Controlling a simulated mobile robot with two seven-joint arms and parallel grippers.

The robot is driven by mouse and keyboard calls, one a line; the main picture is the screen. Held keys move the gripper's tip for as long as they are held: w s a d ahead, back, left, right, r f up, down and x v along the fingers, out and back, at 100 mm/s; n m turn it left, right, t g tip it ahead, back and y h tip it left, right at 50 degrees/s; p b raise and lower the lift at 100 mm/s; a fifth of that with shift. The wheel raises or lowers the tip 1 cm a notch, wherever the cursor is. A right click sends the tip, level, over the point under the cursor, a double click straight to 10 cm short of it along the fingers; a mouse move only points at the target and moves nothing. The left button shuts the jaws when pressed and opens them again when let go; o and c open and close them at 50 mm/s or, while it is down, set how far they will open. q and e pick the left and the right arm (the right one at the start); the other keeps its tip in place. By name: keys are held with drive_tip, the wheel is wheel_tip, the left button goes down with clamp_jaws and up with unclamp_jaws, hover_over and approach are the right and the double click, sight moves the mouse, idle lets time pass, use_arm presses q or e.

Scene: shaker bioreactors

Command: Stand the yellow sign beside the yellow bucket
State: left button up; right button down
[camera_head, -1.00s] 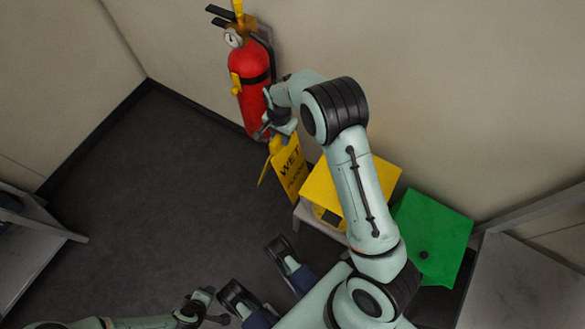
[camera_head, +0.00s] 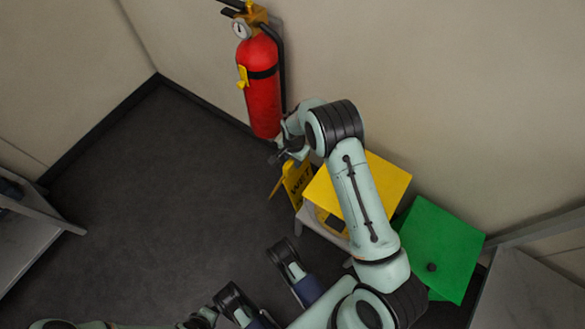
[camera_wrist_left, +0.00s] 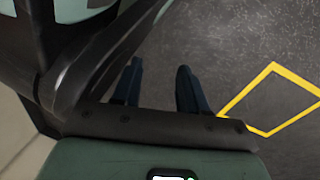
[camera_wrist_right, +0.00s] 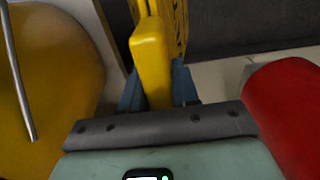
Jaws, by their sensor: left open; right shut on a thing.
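My right gripper (camera_head: 285,153) is shut on the top of the yellow sign (camera_head: 297,181), which hangs or stands upright below it, with "WET" partly readable. In the right wrist view the sign's top edge (camera_wrist_right: 152,60) sits between the fingers (camera_wrist_right: 158,92). Whether its feet touch the floor cannot be told. A rounded yellow body with a thin metal rod, likely the yellow bucket (camera_wrist_right: 55,75), is left of the sign in that view. In the head view, a yellow square-topped box (camera_head: 386,180) stands right of the sign, partly behind my arm. My left gripper (camera_wrist_left: 158,88) is open and empty.
A red fire extinguisher (camera_head: 262,95) is at the wall behind the sign; it shows close on the right in the right wrist view (camera_wrist_right: 290,110). A green-lidded box (camera_head: 440,245) is at the right. Dark floor (camera_head: 150,190) at the left is clear.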

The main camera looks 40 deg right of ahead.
use_arm(q)
drive_tip(key=shift+g, duration=0.6)
drive_tip(key=shift+s+a+f+b, duration=0.1)
drive_tip(key=shift+s+f+b, duration=0.15)
drive_tip(key=shift+s+f, duration=0.25)
drive_tip(key=shift+s+a+f+b, duration=0.1)
drive_tip(key=shift+s+f+b, duration=0.15)
drive_tip(key=shift+s, duration=0.45)
drive_tip(key=shift+s+a+f+b, duration=0.1)
drive_tip(key=shift+s+f+b, duration=0.1)
drive_tip(key=shift+s+f, duration=0.3)
use_arm(e)
drive_tip(key=shift+f, duration=2.9)
use_arm(q)
drive_tip(key=shift+s, duration=0.2)
use_arm(e)
drive_tip(key=shift+f, duration=0.1)
drive_tip(key=c, duration=0.8)
unclamp_jaws()
drive_tip(key=shift+c, duration=0.2)
use_arm(q)
drive_tip(key=shift+s, duration=0.1)
